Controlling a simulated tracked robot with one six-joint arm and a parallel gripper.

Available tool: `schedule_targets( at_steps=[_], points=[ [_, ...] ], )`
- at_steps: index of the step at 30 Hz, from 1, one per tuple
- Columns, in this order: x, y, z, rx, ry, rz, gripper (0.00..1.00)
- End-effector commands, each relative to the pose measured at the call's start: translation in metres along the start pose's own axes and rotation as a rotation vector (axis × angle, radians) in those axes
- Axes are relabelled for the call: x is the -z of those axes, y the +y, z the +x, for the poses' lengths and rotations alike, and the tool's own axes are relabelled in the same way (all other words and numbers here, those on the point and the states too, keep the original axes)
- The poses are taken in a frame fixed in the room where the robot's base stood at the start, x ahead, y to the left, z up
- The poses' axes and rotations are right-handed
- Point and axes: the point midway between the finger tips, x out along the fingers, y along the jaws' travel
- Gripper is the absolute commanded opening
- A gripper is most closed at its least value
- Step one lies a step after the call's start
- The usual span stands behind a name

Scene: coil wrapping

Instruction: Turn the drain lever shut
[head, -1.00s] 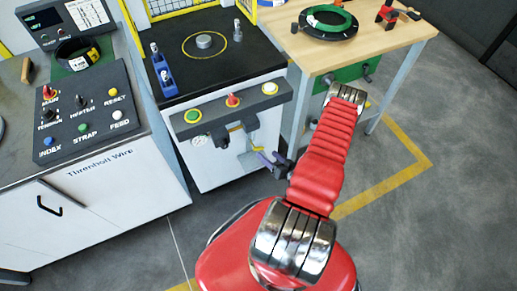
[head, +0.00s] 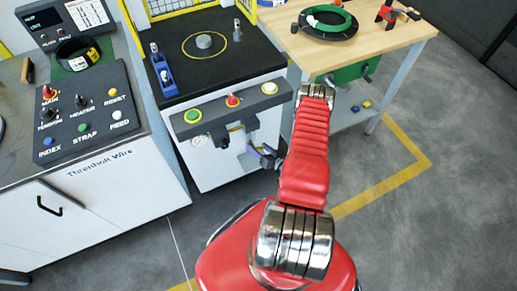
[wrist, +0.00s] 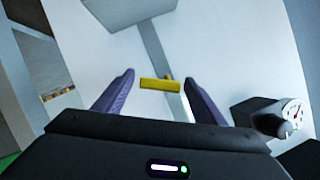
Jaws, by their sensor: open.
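The drain lever (wrist: 160,86) is a short yellow bar in the wrist view. It lies almost level in the picture, in front of a grey vertical pipe or strip. My gripper (wrist: 160,77) is open, with its purple fingers on either side of the lever and small gaps at both ends. I cannot tell how deep the lever sits between the fingertips. In the head view my gripper (head: 262,156) is at the front of the white machine cabinet (head: 215,167), below its button panel. The lever cannot be made out there.
A round pressure gauge (wrist: 293,112) on a dark fitting is close to the right finger in the wrist view. The panel with push buttons (head: 231,108) overhangs above my gripper. A wooden bench (head: 370,45) stands to the right. The floor at right is clear.

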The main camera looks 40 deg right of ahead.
Motion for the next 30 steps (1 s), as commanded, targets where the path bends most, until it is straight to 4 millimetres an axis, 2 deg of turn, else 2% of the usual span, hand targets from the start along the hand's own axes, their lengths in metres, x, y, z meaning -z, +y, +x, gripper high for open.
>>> schedule_targets(
  at_steps=[2,19,30],
  points=[
    [0.0,0.0,-0.0001,0.0,0.0,0.0,0.63],
    [0.0,0.0001,-0.0003,0.0,0.0,0.0,0.23],
    [-0.0001,-0.0023,0.0,-0.018,-0.004,-0.051,0.23]
  ],
)
